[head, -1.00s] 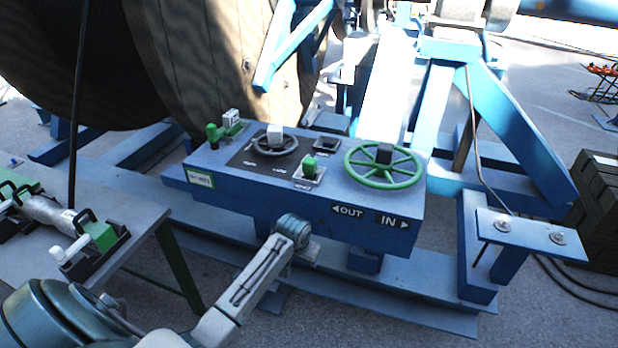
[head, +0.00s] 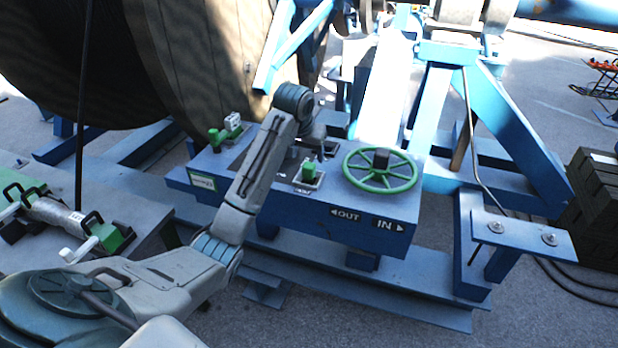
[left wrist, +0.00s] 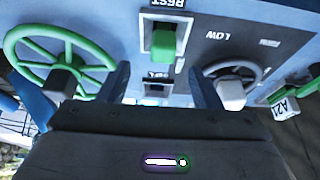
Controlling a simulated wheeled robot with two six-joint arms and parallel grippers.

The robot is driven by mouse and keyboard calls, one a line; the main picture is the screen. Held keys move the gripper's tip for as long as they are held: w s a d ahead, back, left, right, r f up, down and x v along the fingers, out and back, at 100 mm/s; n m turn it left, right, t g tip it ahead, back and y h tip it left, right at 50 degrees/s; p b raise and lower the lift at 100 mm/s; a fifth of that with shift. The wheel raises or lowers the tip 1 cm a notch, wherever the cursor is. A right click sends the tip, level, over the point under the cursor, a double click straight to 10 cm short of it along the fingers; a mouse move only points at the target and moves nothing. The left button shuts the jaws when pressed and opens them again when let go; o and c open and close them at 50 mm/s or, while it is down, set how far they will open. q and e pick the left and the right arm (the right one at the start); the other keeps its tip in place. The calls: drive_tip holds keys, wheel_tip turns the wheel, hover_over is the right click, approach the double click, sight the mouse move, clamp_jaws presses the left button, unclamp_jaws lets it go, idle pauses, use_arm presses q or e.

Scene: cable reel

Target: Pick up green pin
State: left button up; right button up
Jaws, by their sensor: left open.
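The green pin (head: 309,170) stands upright in a pale square socket on the top of the blue control box, between the green handwheel and the grey wheel. In the left wrist view the pin (left wrist: 163,40) shows as a green block beside the word REST, upside down. My left gripper (head: 319,152) is above the box, just behind the pin in the head view. Its two fingers (left wrist: 160,82) are apart and empty, with the pin beyond the gap between them. A dark square opening (left wrist: 158,89) shows between the fingers. My right gripper is not in view.
The green handwheel (head: 381,171) with a dark knob stands to the right. The grey wheel (left wrist: 232,80) with a pale knob is on the other side. A green knob (head: 215,139) and a white switch (head: 232,122) sit at the box's left end. A big reel (head: 190,60) rises behind.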

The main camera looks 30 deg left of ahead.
sight(309, 165)
use_arm(q)
drive_tip(key=x, duration=0.3)
drive_tip(key=shift+f+p, duration=0.1)
drive_tip(key=shift+p, duration=0.3)
drive_tip(key=p+x, duration=0.2)
drive_tip(key=x, duration=0.1)
drive_tip(key=p+x, duration=0.1)
drive_tip(key=shift+w+a+f, duration=0.1)
drive_tip(key=shift+w+a, duration=0.15)
drive_tip(key=shift+a, duration=0.05)
drive_tip(key=shift+w+a+f, duration=0.1)
drive_tip(key=shift+w+f, duration=0.1)
drive_tip(key=shift+f, duration=0.3)
drive_tip(key=c, duration=1.1)
drive_tip(key=shift+r, duration=0.1)
clamp_jaws()
